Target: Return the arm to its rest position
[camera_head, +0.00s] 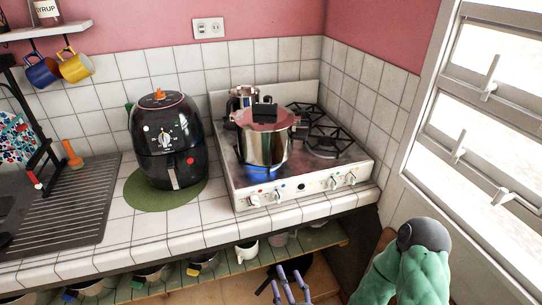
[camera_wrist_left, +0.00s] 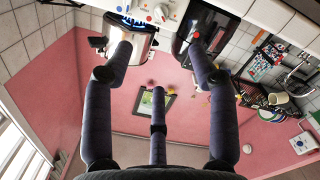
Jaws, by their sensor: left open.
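My left gripper (camera_head: 288,278) shows at the bottom of the head view, below the counter edge and in front of the open lower shelf. Its purple fingers are spread apart, with nothing between them. In the left wrist view the three dark fingers of the left gripper (camera_wrist_left: 158,62) are also wide apart and empty. A steel pot (camera_head: 263,146) with a reddish lid and a black knob stands on the stove (camera_head: 240,188), above a blue glow. The gripper is apart from it. The pot also shows in the left wrist view (camera_wrist_left: 140,38). My right gripper is not in view.
A black air fryer (camera_head: 168,140) stands on a green mat left of the stove. The lower shelf (camera_head: 222,268) holds several pots and cups close to the left gripper.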

